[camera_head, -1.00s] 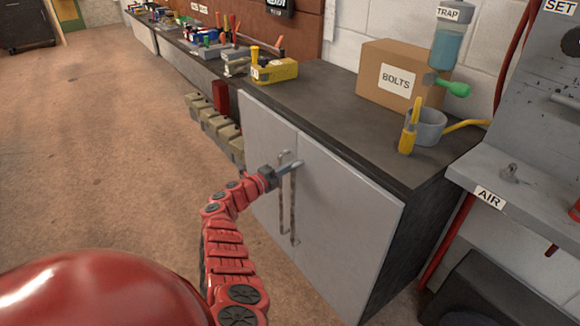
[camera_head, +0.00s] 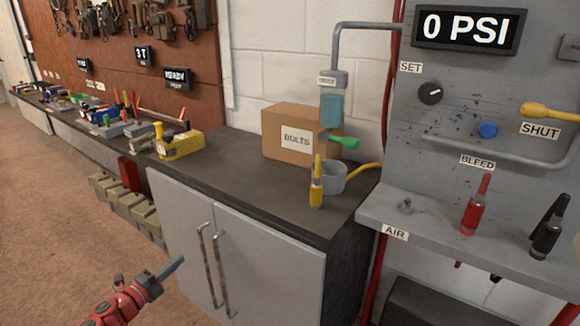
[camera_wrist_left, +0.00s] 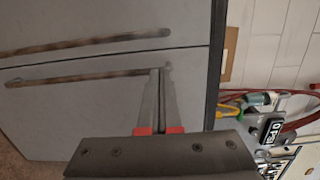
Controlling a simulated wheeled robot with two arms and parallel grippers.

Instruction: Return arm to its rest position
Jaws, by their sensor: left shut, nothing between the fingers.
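My left gripper (camera_head: 171,268) is at the lower left of the head view, in front of the grey cabinet and left of its handles. It is shut and empty, with a gap between it and the handles in that view. In the left wrist view the closed fingers (camera_wrist_left: 158,85) point toward the cabinet front, overlapping the end of one handle; I cannot tell the distance there. The cabinet's left door (camera_head: 180,215) and right door (camera_head: 270,260) are closed. The left handle (camera_head: 211,270) and right handle (camera_head: 221,275) are long vertical bars. My right gripper is not in view.
The bench top (camera_head: 230,178) holds a BOLTS box (camera_head: 298,140), a grey cup (camera_head: 329,177) and a yellow tool (camera_head: 317,185). A grey panel with a 0 PSI display (camera_head: 465,27) and a shelf (camera_head: 430,225) stands at the right. Open floor (camera_head: 60,230) lies at the left.

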